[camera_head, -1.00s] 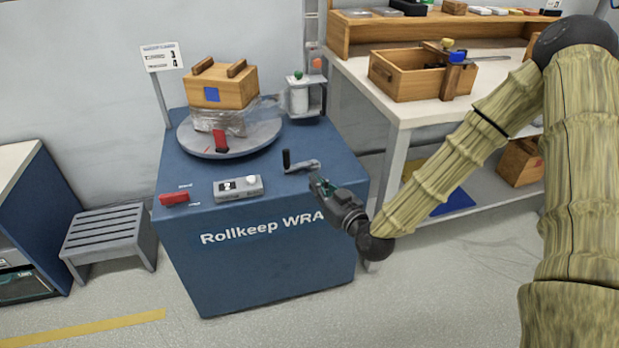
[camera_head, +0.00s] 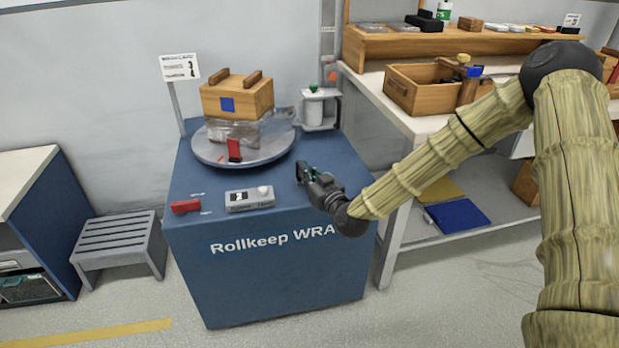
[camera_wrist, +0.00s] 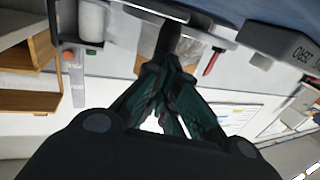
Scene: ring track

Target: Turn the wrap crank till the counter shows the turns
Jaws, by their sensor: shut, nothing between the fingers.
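The blue wrap machine (camera_head: 270,265) carries a round grey turntable (camera_head: 270,150) with a wooden box (camera_head: 236,98) on film-wrapped goods. The grey counter box (camera_head: 249,199) sits on its front top; its small display is too blurred to read surely. It also shows in the wrist view (camera_wrist: 280,42). My gripper (camera_head: 308,176) is shut and empty at the crank, on the right of the top. The crank's dark grip (camera_wrist: 172,40) stands just beyond the fingertips (camera_wrist: 170,68) in the wrist view; contact is unclear. My gripper hides most of the crank arm.
A red block (camera_head: 186,206) lies left of the counter, and a red-handled tool (camera_head: 234,150) is at the turntable. A white film roll (camera_head: 314,108) stands behind the crank. A workbench (camera_head: 420,128) is at right, a step stool (camera_head: 120,240) at left.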

